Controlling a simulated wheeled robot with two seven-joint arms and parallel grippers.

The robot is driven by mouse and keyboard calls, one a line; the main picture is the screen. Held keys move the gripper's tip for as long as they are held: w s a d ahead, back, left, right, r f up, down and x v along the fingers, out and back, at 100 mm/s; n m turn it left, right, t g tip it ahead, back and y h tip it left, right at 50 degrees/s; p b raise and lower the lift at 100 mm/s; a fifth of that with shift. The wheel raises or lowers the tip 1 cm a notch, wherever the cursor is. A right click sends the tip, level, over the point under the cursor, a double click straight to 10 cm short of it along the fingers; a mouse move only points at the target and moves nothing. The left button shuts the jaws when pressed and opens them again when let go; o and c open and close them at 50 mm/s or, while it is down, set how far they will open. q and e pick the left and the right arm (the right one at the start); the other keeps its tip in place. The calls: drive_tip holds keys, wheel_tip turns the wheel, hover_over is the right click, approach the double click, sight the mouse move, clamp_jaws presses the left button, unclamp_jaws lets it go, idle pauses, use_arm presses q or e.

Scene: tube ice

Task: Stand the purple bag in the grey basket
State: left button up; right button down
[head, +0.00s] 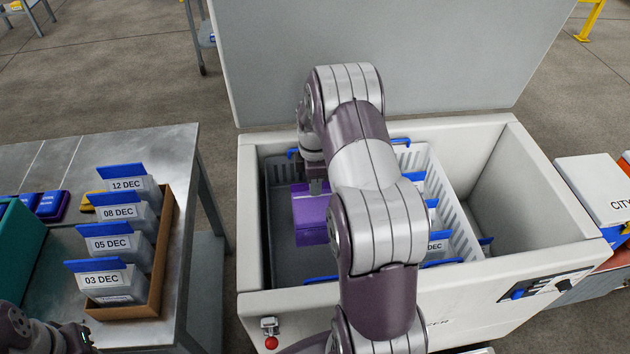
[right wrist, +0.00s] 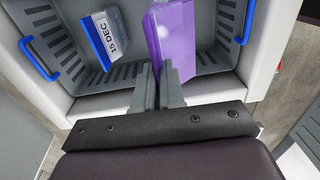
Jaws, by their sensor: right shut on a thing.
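The purple bag (head: 311,218) hangs roughly upright from my right gripper (head: 316,186), which is shut on its top edge. The bag is over the left part of the grey basket (head: 283,262) in the white chest; I cannot tell whether its bottom touches the basket floor. In the right wrist view, the fingers (right wrist: 160,80) meet at the near end of the purple bag (right wrist: 171,40). The grey basket (right wrist: 60,45) there has blue handles. My right arm hides part of the basket in the head view. A dark part of my left arm shows at the lower left; its jaws are unclear.
A clear bag marked 15 DEC (right wrist: 104,35) stands in the grey basket beside the purple bag. A white basket (head: 460,205) with blue-topped bags is to the right. The chest's raised lid (head: 400,50) stands behind. A brown box (head: 165,235) of dated bags sits on the left table.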

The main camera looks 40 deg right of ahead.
sight(315, 203)
wheel_tip(315, 203, down, 12)
drive_tip(key=b, duration=0.9)
drive_tip(key=shift+b, duration=0.35)
drive_tip(key=shift+s+f, duration=0.1)
drive_tip(key=shift+f, duration=1.2)
drive_tip(key=c, duration=0.8)
unclamp_jaws()
drive_tip(key=shift+r, duration=0.1)
wheel_tip(315, 203, up, 7)
drive_tip(key=p, duration=0.5)
drive_tip(key=shift+p, duration=0.4)
